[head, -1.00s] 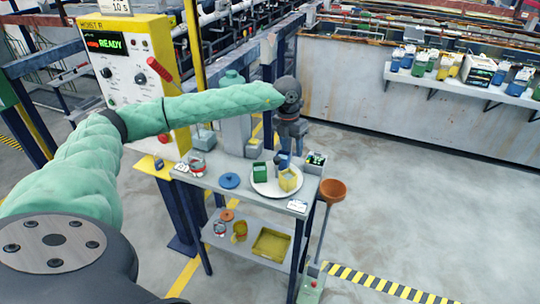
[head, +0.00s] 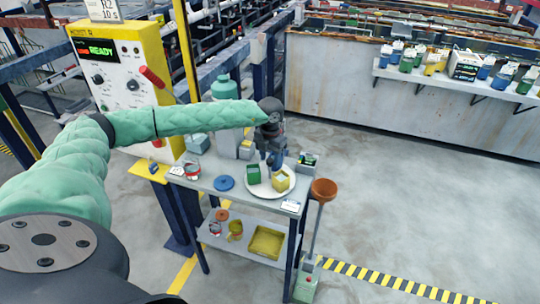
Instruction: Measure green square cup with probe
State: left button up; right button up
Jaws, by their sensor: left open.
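A green square cup (head: 254,174) stands on the left part of a round white plate (head: 262,190) on the small table. A yellow square cup (head: 280,182) stands at its right on the same plate. A blue item (head: 279,162) shows behind them, partly hidden by my gripper. My left gripper (head: 273,154) is open and points down over the back of the plate, behind the green and yellow cups. I cannot tell whether it touches the blue item. I cannot make out a probe for certain. My right gripper is out of view.
A yellow control box (head: 118,75) reading READY stands left of the table. A blue disc (head: 224,183), a red-and-white jar (head: 192,170) and a small dark box (head: 307,162) lie around the plate. The lower shelf holds a yellow tray (head: 267,243).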

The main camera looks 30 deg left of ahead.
pick_arm(q)
jog(key=shift+f, duration=0.15)
grip_shut()
dwell(0.4)
